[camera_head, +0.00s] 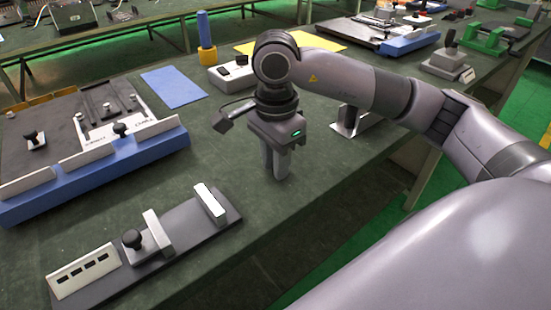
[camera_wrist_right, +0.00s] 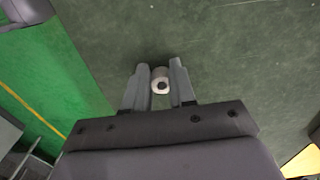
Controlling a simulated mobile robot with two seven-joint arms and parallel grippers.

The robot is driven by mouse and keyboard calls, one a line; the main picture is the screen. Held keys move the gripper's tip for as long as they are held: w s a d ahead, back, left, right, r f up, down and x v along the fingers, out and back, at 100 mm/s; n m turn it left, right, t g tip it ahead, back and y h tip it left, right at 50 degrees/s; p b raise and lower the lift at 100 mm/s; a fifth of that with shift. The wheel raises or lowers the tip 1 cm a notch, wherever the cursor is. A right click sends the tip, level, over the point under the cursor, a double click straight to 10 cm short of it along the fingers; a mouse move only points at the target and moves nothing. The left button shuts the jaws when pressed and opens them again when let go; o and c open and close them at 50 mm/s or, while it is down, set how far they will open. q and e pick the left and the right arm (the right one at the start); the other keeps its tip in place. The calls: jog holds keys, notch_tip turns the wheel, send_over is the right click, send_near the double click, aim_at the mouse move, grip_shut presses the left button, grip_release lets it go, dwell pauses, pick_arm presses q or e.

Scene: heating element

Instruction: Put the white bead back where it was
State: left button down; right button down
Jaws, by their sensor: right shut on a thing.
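My right gripper (camera_head: 276,172) points down over the green table top (camera_head: 330,215), close to the surface; I cannot tell if it touches. It also shows in the right wrist view (camera_wrist_right: 160,76), shut on the white bead (camera_wrist_right: 159,74), a small white cylinder with a dark hole in its end. The bead sits between the fingertips. In the head view the fingers hide the bead. My left gripper is not in view.
A dark fixture bar (camera_head: 185,242) with a black-knobbed clamp lies at the front left. A blue-edged tray (camera_head: 150,147) stands behind it. A blue mat (camera_head: 173,87), a white box (camera_head: 230,77) and a metal bracket (camera_head: 352,122) stand around the arm. The table's front right is clear.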

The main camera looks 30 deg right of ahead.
jog(key=c, duration=0.9)
grip_release()
jog(key=shift+f, duration=0.1)
jog(key=shift+c, duration=0.2)
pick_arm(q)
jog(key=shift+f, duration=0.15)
pick_arm(e)
jog(key=shift+r, duration=0.5)
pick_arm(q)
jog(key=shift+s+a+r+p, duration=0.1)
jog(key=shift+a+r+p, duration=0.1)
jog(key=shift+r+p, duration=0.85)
pick_arm(e)
notch_tip(320, 180, up, 11)
jog(key=shift+r, duration=0.2)
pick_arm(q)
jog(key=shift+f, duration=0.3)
